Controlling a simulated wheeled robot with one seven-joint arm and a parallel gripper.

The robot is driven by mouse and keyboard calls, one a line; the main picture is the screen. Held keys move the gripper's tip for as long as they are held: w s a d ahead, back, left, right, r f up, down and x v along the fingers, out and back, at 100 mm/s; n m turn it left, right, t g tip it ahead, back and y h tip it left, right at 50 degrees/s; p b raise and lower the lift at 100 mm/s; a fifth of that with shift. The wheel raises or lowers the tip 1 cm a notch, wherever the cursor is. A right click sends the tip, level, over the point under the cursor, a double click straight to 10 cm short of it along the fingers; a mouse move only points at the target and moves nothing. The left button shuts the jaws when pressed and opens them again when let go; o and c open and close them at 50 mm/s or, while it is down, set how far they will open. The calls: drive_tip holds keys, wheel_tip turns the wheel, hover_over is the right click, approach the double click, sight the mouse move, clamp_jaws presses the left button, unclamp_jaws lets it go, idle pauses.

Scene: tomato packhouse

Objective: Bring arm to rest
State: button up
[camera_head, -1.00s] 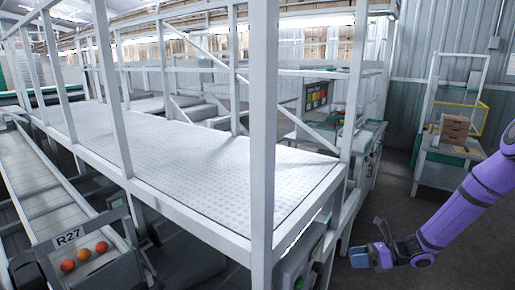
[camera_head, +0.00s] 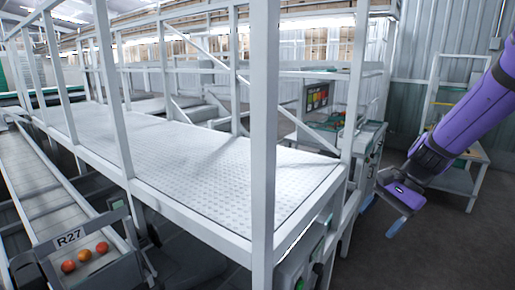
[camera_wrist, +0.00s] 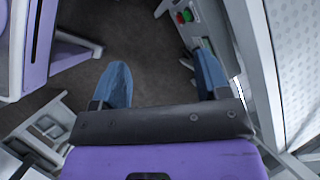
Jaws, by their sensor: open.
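My gripper (camera_head: 382,211) is at the right of the head view, at the end of my purple arm. It hangs over the floor, to the right of the walkway frame. In the wrist view my gripper (camera_wrist: 163,84) shows two blue fingers spread well apart. Nothing is between them but dark floor (camera_wrist: 150,65). The right finger appears close to the grey machine side in the wrist view, but I cannot tell the gap.
A white walkway platform (camera_head: 200,160) with posts fills the middle. A chute labelled R27 (camera_head: 68,237) at left holds several tomatoes (camera_head: 84,255). A workbench (camera_head: 460,180) stands behind my arm at right. Dark floor (camera_head: 425,255) is clear at lower right.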

drive_tip(key=s+d+r+n+t+h, duration=0.2)
drive_tip(key=s+r+n+t+h, duration=0.4)
drive_tip(key=s+r+n, duration=0.4)
drive_tip(key=s+r, duration=0.5)
drive_tip(key=s, duration=0.4)
drive_tip(key=shift+s+d+r+n, duration=0.2)
drive_tip(key=shift+r+n, duration=0.1)
drive_tip(key=shift+n, duration=0.1)
